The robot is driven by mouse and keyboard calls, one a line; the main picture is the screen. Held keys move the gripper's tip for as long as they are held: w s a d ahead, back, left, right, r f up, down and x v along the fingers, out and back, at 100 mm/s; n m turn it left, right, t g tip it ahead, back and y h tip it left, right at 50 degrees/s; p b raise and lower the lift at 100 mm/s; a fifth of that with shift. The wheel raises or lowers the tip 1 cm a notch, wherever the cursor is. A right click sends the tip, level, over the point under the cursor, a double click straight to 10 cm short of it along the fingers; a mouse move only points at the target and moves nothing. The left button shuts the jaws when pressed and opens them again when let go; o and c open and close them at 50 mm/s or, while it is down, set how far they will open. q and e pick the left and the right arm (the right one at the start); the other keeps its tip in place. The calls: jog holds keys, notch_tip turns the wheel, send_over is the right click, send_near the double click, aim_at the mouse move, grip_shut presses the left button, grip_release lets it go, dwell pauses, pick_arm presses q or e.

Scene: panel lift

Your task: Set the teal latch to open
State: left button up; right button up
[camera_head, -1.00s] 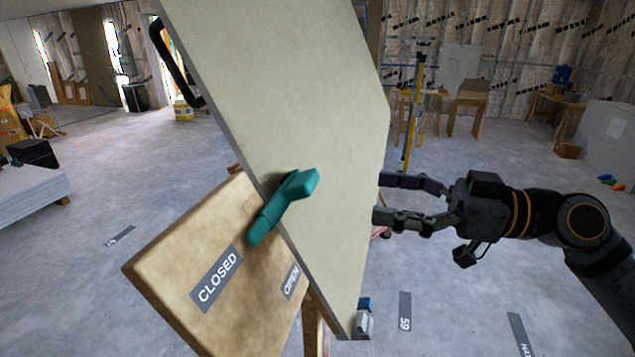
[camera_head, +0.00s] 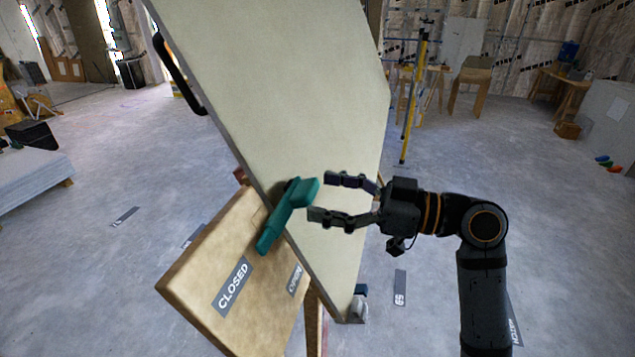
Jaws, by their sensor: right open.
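The teal latch (camera_head: 287,215) is mounted at the lower left edge of a large pale panel (camera_head: 290,100). Its handle slants from upper right down to lower left, with the lower end over the wooden board near the CLOSED label (camera_head: 232,287). The OPEN label (camera_head: 295,281) is to the right of CLOSED and partly in shade. My right gripper (camera_head: 318,197) is open and empty in front of the panel. Its fingertips are just right of the latch's upper end, one above and one below; I cannot tell whether they touch it. My left gripper is not in view.
The wooden board (camera_head: 195,280) sticks out to the left below the panel. A black handle (camera_head: 178,75) is on the panel's upper left edge. A yellow pole (camera_head: 413,100) and wooden sawhorses stand behind on the right. Open concrete floor (camera_head: 560,220) lies to the right.

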jog(key=shift+p+x, duration=0.3)
jog(key=shift+x, duration=0.7)
jog(key=shift+c, duration=0.2)
